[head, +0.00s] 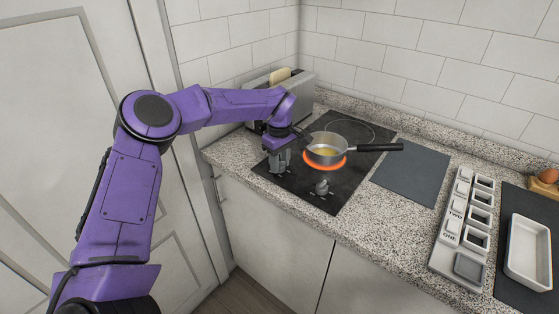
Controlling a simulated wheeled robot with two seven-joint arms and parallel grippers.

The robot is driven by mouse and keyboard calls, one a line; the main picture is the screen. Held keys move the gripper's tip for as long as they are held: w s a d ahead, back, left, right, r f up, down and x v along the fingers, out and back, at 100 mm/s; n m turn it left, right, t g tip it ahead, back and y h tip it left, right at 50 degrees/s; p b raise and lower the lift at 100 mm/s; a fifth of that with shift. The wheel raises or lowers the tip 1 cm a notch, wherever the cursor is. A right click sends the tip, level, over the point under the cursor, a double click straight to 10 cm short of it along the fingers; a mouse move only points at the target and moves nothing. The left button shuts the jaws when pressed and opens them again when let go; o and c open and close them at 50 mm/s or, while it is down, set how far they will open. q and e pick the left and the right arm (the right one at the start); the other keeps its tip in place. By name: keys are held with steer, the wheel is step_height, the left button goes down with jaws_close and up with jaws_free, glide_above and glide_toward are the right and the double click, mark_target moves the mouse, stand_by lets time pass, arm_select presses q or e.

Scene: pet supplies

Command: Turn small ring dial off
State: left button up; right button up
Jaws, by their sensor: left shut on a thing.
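The black cooktop (352,194) lies in the counter, with a ring (325,168) glowing orange under a small pan (327,149) holding something yellow. A second ring (352,131) behind the pan is dark. One dial (321,187) stands on the cooktop's front part, free of any gripper. My left gripper (280,168) points down at the front left of the cooktop and is shut on a dial there, mostly hidden by its fingers. I cannot read which ring either dial is marked for. My right gripper is not in view.
The pan's black handle (380,147) sticks out right. A toaster (262,84) with bread stands behind my left arm. A dark mat (411,172), a labelled block with square slots (463,225) and a white tray (529,252) lie to the right. Eggs (548,175) sit at the far right.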

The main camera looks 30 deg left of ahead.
mark_target(280, 162)
arm_select(q)
steer(key=n, duration=0.5)
steer(key=shift+n, duration=0.3)
steer(key=n+b, duration=0.1)
steer(key=n, duration=0.3)
steer(key=shift+n, duration=0.3)
steer(key=shift+r+n, duration=0.1)
steer(key=shift+n, duration=0.2)
steer(key=o, duration=1)
steer(key=shift+o, duration=0.2)
step_height(280, 162, up, 10)
steer(key=shift+r+b, duration=0.25)
steer(key=shift+b, duration=0.15)
